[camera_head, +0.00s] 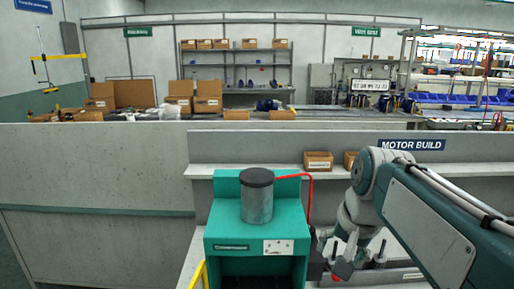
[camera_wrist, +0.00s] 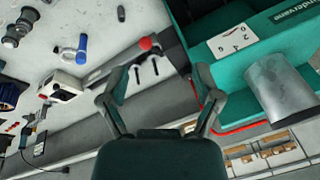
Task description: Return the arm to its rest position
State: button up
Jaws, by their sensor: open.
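My arm comes in from the right in the head view, bent at a big joint, with its end low beside the right side of a teal stand (camera_head: 225,222). My gripper (camera_wrist: 162,74) is open in the wrist view, with its two fingers wide apart and nothing between them. A grey cylinder (camera_head: 257,205) with a dark top stands upright on the teal stand, apart from my gripper. The cylinder also shows at the right of the wrist view (camera_wrist: 282,90). The fingertips are hard to make out in the head view.
A grey fixture with a red knob (camera_wrist: 146,43) lies beyond my fingers. A red cable (camera_head: 310,190) runs along the stand. Small tools, including a blue-handled one (camera_wrist: 82,48), lie on the pale bench. Cardboard boxes (camera_head: 318,161) sit on the ledge behind. A yellow rail (camera_head: 199,274) stands front left.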

jog(key=s+f+n+t, duration=0.1)
jog(key=s+f+n, duration=0.1)
jog(key=s+f, duration=0.2)
jog(key=s+f+n+t+h, duration=0.1)
jog(key=s+f+n, duration=0.2)
jog(key=s, duration=0.6)
jog(key=shift+d+f, duration=0.2)
jog(key=shift+f, duration=0.55)
